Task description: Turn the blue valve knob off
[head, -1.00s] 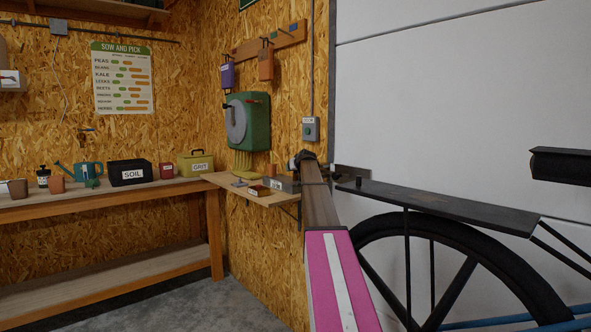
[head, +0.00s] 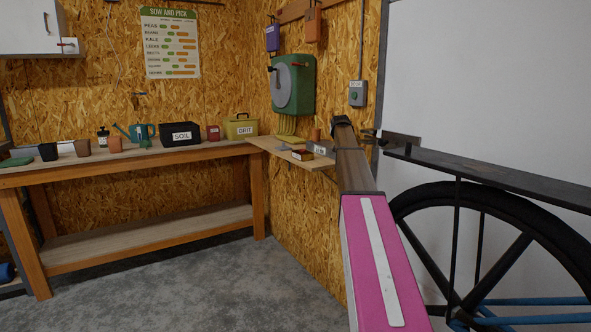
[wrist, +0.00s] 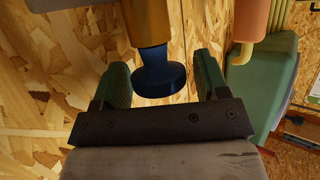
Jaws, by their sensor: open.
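The blue valve knob (wrist: 164,82) is dark blue and round, on a short stem below a brass-coloured fitting (wrist: 148,20) in the wrist view. My gripper (wrist: 161,82) is open, with one green-padded finger on each side of the knob. I cannot pick out the knob in the head view, where my arm reaches toward the wall at the right of the small shelf.
A green wall unit with a grey disc (head: 293,86) hangs above a small shelf (head: 275,152) holding several items. A bicycle (head: 480,225) stands close on the right. The bench (head: 130,163) is at left, with clear floor (head: 190,290) before it.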

